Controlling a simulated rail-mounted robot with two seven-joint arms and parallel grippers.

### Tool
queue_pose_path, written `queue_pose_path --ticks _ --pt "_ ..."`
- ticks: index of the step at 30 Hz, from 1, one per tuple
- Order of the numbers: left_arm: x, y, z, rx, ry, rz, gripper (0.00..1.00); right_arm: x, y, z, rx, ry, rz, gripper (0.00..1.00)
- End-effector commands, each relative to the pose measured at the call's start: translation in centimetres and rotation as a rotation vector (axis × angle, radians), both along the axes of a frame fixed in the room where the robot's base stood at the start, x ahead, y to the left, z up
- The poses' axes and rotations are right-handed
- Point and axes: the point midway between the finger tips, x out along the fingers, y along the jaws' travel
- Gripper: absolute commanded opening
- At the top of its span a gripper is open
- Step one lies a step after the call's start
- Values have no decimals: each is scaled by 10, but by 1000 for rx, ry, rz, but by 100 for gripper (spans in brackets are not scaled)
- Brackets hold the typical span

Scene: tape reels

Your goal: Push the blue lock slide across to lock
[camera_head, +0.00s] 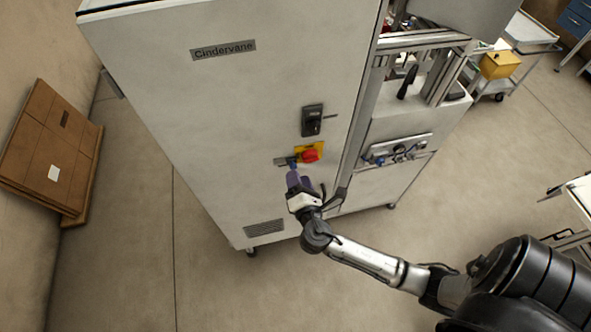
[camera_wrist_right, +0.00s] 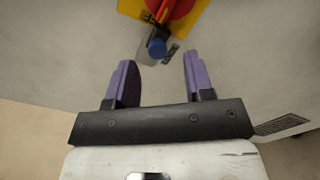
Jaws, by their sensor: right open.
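The blue lock slide (camera_wrist_right: 157,47) shows in the right wrist view as a round blue knob just ahead of my fingers, beside the yellow plate (camera_wrist_right: 203,20) with the red knob (camera_wrist_right: 182,8). In the head view the red knob (camera_head: 310,156) sits on the cabinet front, and the small blue slide (camera_head: 292,165) is at its lower left, partly hidden by my gripper. My right gripper (camera_wrist_right: 158,80) is open and empty, with purple fingers apart and the blue knob beyond the gap between them. My left gripper is out of view.
The white Cindervane cabinet (camera_head: 180,90) carries a black rotary switch (camera_head: 312,121) above the red knob and a vent grille (camera_head: 264,228) below.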

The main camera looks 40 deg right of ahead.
Motion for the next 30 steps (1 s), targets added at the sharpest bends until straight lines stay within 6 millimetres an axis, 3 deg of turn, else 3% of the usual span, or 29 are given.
queue_pose_path --ticks 6,12,19,30 --pt "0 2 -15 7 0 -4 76 -38 23 -4 4 2 0 48" --pt "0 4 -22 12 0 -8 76 -63 37 -2 1 1 -1 48" --pt "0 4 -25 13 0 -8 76 -76 45 0 0 -1 -1 48" --pt "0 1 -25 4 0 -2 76 -78 46 0 0 0 -2 48"
